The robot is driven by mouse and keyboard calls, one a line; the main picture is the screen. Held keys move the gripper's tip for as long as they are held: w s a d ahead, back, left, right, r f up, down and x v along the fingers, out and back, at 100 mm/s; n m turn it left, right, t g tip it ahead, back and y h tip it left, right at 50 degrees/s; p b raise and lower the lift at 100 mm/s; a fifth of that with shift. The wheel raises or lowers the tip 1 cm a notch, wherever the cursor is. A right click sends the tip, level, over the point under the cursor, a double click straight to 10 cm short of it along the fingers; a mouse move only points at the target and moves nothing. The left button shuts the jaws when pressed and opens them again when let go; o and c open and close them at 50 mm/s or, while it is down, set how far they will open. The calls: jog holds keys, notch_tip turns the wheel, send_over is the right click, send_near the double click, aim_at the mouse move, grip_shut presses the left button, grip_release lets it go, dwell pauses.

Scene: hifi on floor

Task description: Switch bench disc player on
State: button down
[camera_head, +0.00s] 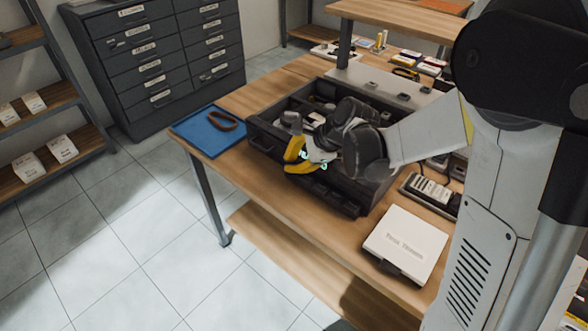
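My arm reaches in from the right over a wooden workbench (279,202). My gripper (294,153), grey with yellow parts, is above the front left part of a large dark, open-topped case (268,152). I cannot tell whether it touches the case or how far apart its fingers are. The arm hides much of the case's inside. A flat white box (405,243) with dark lettering and a dark base lies at the bench's right front. I cannot make out for sure which thing is the disc player, and no power switch is clearly visible.
A blue tray (198,135) with a brown ring-shaped item (224,121) sits at the bench's left end. A dark strip with white blocks (430,190) lies right of the case. A drawer cabinet (150,60) and shelving (40,120) stand behind. The tiled floor at left is clear.

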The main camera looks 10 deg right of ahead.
jog(key=shift+d, duration=0.25)
jog(key=shift+w+d+r+p, duration=0.15)
jog(key=shift+w+r+p, duration=0.15)
jog(key=shift+r+p, duration=0.3)
notch_tip(320, 180, up, 5)
jog(key=p, duration=0.4)
jog(key=shift+r, duration=0.1)
